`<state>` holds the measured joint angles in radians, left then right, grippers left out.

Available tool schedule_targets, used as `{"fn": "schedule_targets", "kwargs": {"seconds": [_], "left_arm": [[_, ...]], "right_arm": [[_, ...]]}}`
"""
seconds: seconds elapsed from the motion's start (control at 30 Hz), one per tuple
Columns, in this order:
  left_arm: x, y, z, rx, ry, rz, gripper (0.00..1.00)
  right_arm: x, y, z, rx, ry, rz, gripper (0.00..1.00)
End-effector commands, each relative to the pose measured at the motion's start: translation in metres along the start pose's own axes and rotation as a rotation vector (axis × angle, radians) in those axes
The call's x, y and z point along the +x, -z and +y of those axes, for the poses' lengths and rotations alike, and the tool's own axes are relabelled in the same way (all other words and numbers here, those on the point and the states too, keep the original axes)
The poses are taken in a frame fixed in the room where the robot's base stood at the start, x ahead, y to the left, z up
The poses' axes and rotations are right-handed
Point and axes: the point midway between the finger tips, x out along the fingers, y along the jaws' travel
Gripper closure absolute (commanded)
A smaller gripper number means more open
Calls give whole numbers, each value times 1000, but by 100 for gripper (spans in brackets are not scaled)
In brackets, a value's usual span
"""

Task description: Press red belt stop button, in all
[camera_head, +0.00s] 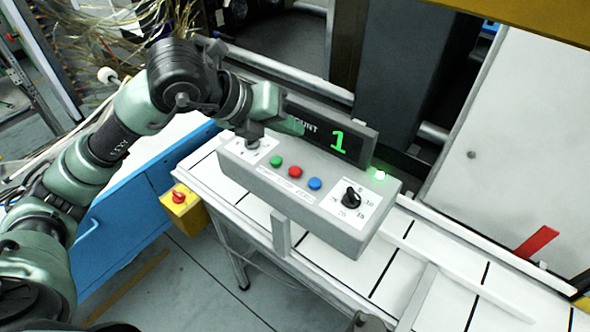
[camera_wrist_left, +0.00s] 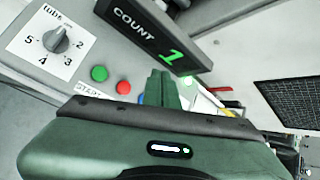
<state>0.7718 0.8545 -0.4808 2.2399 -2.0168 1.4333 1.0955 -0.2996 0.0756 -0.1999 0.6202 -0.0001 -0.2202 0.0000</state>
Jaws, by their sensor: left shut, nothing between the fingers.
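A grey control box (camera_head: 345,240) carries a green button (camera_head: 276,161), a red button (camera_head: 295,172) and a blue button (camera_head: 315,184) in a row. The red button also shows in the wrist view (camera_wrist_left: 123,87), left of the fingers. My left gripper (camera_head: 296,126) is shut and empty, above the back of the box in front of the display, behind the red button in the head view. Its closed fingers show in the wrist view (camera_wrist_left: 162,88); the blue button is mostly hidden there. My right gripper is not in view.
A display (camera_head: 338,142) reading COUNT 1 stands at the back of the box. Dial knobs sit at both ends, one at the right (camera_head: 351,197). A yellow box with a red knob (camera_head: 179,194) hangs beside the blue cabinet (camera_head: 115,215). A white conveyor (camera_head: 455,262) runs beneath.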

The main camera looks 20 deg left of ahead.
Motion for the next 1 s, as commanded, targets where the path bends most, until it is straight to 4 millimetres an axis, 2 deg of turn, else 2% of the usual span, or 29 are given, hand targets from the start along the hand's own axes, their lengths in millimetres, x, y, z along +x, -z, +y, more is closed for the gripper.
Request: {"fn": "schedule_targets", "kwargs": {"seconds": [0.53,1.0], "left_arm": [[53,38,38,0,1,0,100],[55,40,40,0,1,0,100]], "right_arm": [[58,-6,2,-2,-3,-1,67],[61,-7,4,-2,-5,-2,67]]}}
